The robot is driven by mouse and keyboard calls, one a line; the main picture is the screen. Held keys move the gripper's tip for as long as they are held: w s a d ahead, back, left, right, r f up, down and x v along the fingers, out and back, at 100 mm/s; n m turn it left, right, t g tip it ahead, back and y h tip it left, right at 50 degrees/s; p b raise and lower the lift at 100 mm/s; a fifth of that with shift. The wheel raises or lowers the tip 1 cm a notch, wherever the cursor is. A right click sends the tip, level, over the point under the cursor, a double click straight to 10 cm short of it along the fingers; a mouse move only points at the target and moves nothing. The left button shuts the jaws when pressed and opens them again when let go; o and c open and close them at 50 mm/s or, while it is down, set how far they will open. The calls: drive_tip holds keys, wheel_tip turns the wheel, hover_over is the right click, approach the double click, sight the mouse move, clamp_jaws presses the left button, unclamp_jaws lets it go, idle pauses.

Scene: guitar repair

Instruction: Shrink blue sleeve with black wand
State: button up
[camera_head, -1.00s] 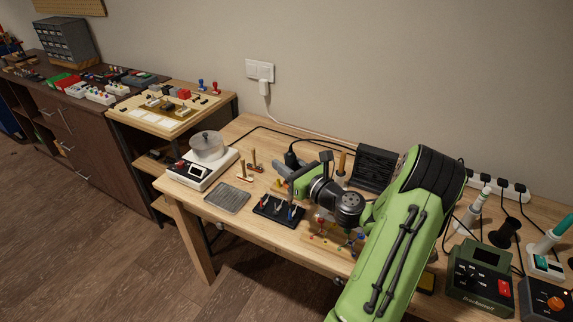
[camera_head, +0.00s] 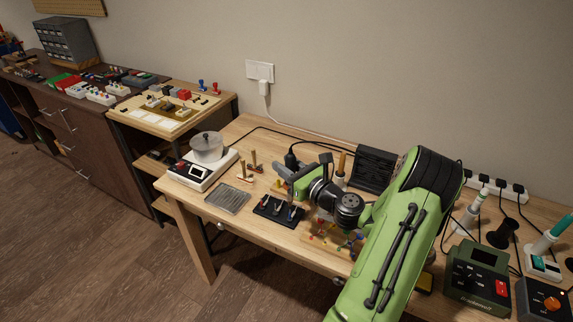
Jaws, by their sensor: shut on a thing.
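My gripper (camera_head: 283,180) is over the middle of the wooden workbench, at the end of my green arm. It is small in view and partly covered by my own wrist. It is shut on a dark wand (camera_head: 290,157) with a black cord, which stands up just behind the jaws. Below and in front of it is a black stand (camera_head: 279,209) with several small upright pieces, some with blue or red parts. I cannot tell which of these, if any, is the blue sleeve. The wand's tip cannot be made out.
A white device with a clear pot (camera_head: 207,147) stands at the left end of the bench. A grey tray (camera_head: 228,198) lies in front of it. A dark vented box (camera_head: 374,169) stands behind my wrist. Soldering stations (camera_head: 478,271) crowd the right. The bench's front left is clear.

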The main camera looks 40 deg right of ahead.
idle(0.5)
wheel_tip(320, 180, up, 10)
drive_tip(key=p, duration=1)
drive_tip(key=shift+p, duration=0.4)
